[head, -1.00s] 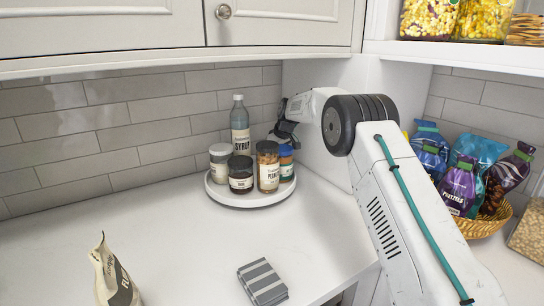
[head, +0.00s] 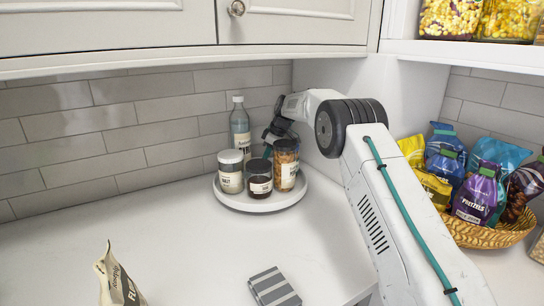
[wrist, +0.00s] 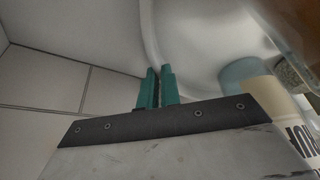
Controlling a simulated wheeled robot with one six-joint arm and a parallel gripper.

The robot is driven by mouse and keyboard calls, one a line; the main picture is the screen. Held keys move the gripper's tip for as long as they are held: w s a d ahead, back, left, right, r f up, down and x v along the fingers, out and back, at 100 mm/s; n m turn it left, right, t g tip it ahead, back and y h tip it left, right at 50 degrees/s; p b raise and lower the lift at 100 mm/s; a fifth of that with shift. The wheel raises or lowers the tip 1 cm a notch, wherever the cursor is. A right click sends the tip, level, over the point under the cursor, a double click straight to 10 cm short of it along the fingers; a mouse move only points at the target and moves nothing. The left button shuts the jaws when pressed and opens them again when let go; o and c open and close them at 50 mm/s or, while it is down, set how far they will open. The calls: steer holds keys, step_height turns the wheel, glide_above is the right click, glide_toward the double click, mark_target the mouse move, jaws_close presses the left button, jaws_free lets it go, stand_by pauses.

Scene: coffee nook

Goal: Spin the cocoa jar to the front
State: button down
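The round white turntable (head: 240,205) stands in the counter corner. On it are a white-lidded jar (head: 231,172), a dark brown jar (head: 259,179) at the front, a tall nut jar (head: 286,165) at the right, and a syrup bottle (head: 240,128) at the back. I cannot read a cocoa label on any jar. My gripper (head: 268,150) reaches down behind the nut jar, its tips partly hidden. In the wrist view, my teal fingertips (wrist: 156,88) are close together with nothing seen between them, near the pale turntable surface. Contact with it cannot be told.
A striped grey block (head: 273,287) and a flour bag (head: 118,278) are on the counter in front. A basket (head: 485,238) of snack bags is at the right. The wall cabinet (head: 180,60) hangs above. The counter left of the turntable is clear.

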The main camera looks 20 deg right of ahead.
steer(key=shift+w+a+r+n+g+y, duration=0.1)
steer(key=shift+w+a+n+g+y, duration=0.15)
steer(key=shift+a+n, duration=0.55)
steer(key=shift+w+a+n+g+y, duration=0.15)
steer(key=shift+w+a+n, duration=0.15)
steer(key=shift+a+n, duration=0.5)
steer(key=shift+a, duration=0.3)
steer(key=c, duration=1.6)
jaws_free()
steer(key=v, duration=0.7)
steer(key=shift+d+r, duration=0.1)
steer(key=shift+r, duration=0.25)
